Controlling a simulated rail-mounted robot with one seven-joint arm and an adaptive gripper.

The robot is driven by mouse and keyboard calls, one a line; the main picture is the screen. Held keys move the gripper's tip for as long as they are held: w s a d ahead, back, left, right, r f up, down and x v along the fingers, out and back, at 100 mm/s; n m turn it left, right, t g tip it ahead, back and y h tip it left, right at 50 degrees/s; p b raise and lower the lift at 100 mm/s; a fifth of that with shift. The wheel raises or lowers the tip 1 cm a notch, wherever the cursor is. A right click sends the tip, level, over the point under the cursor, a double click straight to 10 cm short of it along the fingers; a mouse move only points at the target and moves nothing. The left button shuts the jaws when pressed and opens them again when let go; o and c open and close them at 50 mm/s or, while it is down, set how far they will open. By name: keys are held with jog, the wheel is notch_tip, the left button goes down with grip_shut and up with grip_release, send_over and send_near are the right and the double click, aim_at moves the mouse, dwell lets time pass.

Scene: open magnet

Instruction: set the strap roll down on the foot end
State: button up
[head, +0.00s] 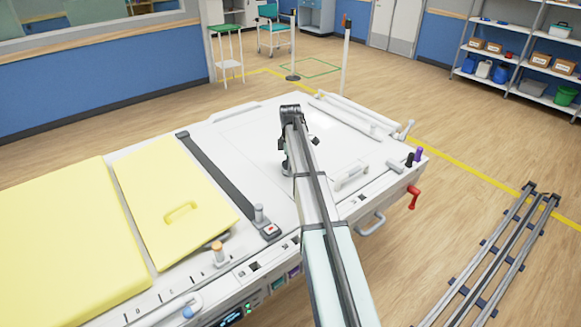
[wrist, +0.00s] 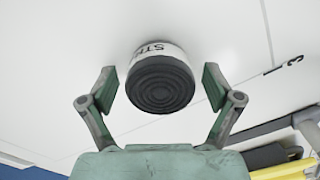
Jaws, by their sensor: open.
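The strap roll (wrist: 160,86) shows in the wrist view as a dark ringed disc with a white label band lettered "ST". Its far end seems to meet the white surface of the foot end (wrist: 60,60), though the contact itself is hidden. My gripper (wrist: 160,95) is open, one finger on each side of the roll, with a gap at both sides. In the head view my gripper (head: 287,165) is low over the white foot end (head: 245,135) of the table.
Yellow pads (head: 60,245) and a dark strap with a buckle (head: 215,180) lie left of my gripper. A white rail (head: 350,115) and a small white handle-like piece (head: 352,175) are to the right. A red handle (head: 413,197) juts from the table's edge.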

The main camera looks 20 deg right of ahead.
notch_tip(320, 180, up, 12)
jog(key=b, duration=0.2)
dwell(0.4)
